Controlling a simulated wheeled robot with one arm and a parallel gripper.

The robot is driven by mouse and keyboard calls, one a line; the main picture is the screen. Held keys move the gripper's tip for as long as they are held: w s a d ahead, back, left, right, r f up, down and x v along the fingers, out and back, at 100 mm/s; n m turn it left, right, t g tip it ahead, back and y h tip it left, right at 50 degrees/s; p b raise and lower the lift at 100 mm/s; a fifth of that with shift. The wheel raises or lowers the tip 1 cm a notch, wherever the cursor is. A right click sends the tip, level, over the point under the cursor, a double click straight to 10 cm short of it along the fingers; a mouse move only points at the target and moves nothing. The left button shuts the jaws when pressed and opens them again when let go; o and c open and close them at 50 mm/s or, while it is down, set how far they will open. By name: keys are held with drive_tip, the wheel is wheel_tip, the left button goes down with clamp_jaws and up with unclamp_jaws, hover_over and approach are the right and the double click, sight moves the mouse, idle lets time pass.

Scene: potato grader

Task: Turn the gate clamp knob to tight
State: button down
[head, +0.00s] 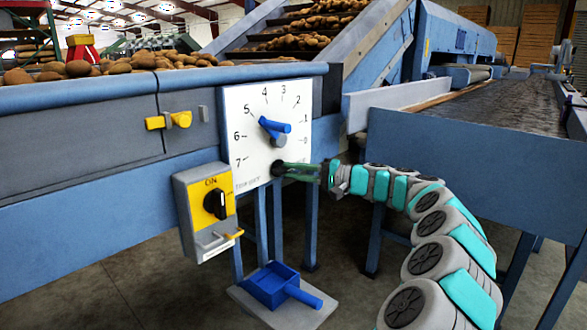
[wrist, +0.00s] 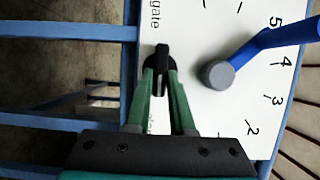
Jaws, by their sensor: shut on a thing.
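The gate clamp knob (head: 277,168) is a small black knob low on the white dial plate (head: 247,108). In the wrist view the black knob (wrist: 162,52) sits between the tips of my green-fingered gripper (wrist: 160,78). The gripper is shut on it, and its grip bar runs up and down in that picture. In the head view my gripper (head: 288,170) reaches the knob from the right. Lettering beside the knob reads "gate" in the wrist view; other lettering is partly hidden by the fingers, and I cannot read a tight mark.
A blue lever (head: 275,126) on a grey hub (head: 279,141) stands out just above the knob. A yellow switch box (head: 205,212) is at left, a yellow latch (head: 168,120) above it. A blue scoop (head: 275,286) lies below. Blue legs stand behind my gripper.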

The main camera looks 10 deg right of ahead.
drive_tip(key=shift+d, duration=0.1)
idle(0.3)
drive_tip(key=c, duration=0.8)
unclamp_jaws()
drive_tip(key=shift+d, duration=0.1)
drive_tip(key=v, duration=0.7)
drive_tip(key=shift+s+d, duration=0.2)
drive_tip(key=shift+s, duration=0.05)
drive_tip(key=shift+a, duration=0.1)
